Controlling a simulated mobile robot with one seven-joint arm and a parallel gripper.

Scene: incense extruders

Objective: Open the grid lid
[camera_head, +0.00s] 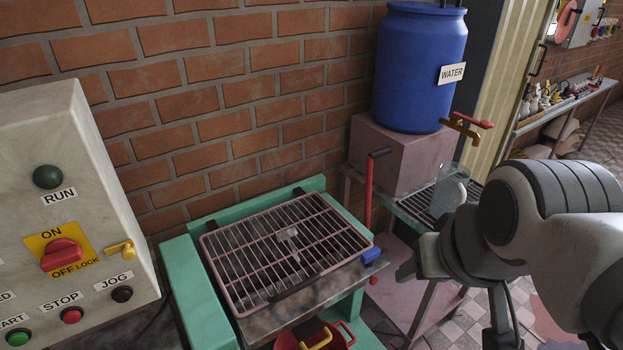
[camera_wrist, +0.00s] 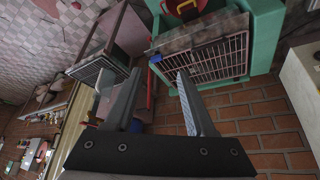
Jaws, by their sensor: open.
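The grid lid (camera_head: 285,245) is a pinkish wire grating with a frame, lying closed and flat on top of a green machine (camera_head: 195,280). A dark bar handle (camera_head: 297,283) runs along its front edge, and a blue piece (camera_head: 371,255) sits at its front right corner. The lid also shows in the wrist view (camera_wrist: 215,62), upper right of centre. My gripper (camera_wrist: 158,80) is open and empty, with its two fingers apart, and does not touch the lid. In the head view my arm is at the right, and the gripper's fingertips are hard to make out there.
A grey control box (camera_head: 75,200) stands at the left. A blue water barrel (camera_head: 420,65) sits on a pink block (camera_head: 395,155) at the back right. A red-handled lever (camera_head: 369,195) rises right of the lid. A brick wall (camera_head: 230,90) is behind.

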